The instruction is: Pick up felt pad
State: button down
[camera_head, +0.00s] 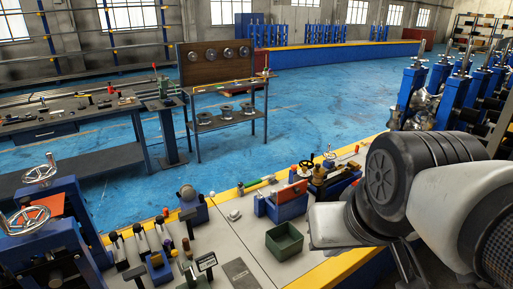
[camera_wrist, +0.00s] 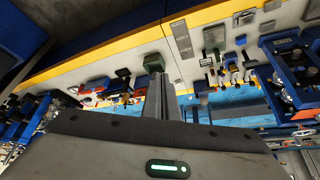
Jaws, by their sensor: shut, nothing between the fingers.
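A flat dark grey rectangle (camera_head: 240,274), which may be the felt pad, lies on the pale bench top at the front, left of the green bin. It also shows in the wrist view as a grey strip (camera_wrist: 182,39) near the top. I cannot tell for certain that it is felt. My gripper (camera_wrist: 160,84) shows in the wrist view with its fingers together and nothing between them. It is apart from the grey rectangle. In the head view my arm is at the right and the fingertips are not clearly seen.
An open green bin (camera_head: 284,241) stands on the bench, also in the wrist view (camera_wrist: 154,62). A blue block with a red front (camera_head: 287,200) stands behind it. Several small tools crowd the left part of the bench. Pale bench top between them is partly clear.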

aim_at(274, 193)
jog(key=i+l+u, duration=0.15)
jog(key=l, duration=0.2)
jog(key=i+l+u, duration=0.2)
jog(key=l, duration=0.15)
jog(key=i+l+u, duration=0.15)
jog(key=l, duration=0.2)
jog(key=i+l+u, duration=0.15)
jog(key=l, duration=0.25)
jog(key=l+u, duration=0.2)
jog(key=l, duration=0.15)
jog(key=i+l+u, duration=0.15)
jog(key=l, duration=0.3)
